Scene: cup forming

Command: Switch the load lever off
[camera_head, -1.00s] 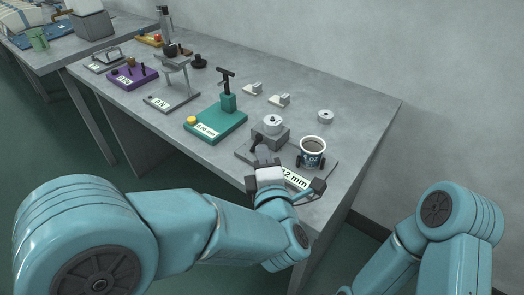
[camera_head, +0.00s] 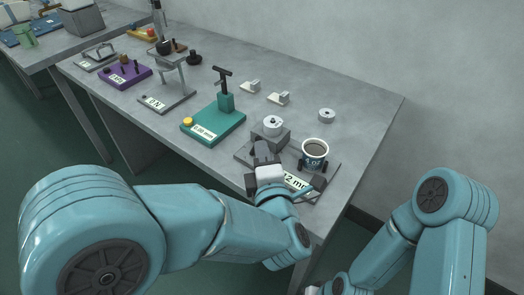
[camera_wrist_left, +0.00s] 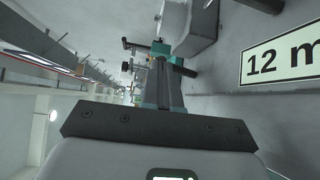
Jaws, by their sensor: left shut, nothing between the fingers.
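The grey station (camera_head: 243,151) with the "12 mm" label (camera_head: 294,181) stands at the near edge of the bench. It carries a grey block (camera_head: 281,135) with a round top, and the cup (camera_head: 315,149) sits to its right between dark supports. My left gripper (camera_head: 262,150) is shut and empty, at the front left of the block. The lever cannot be told apart from the dark fingers in the head view. In the left wrist view a dark rod (camera_wrist_left: 182,69) sticks out beside the grey block (camera_wrist_left: 197,28); I cannot tell if the fingers touch it. My right gripper is not clearly visible.
A teal press (camera_head: 214,122) with a yellow button stands left of the station. A purple station (camera_head: 125,75) is farther left. The right bench top is clear.

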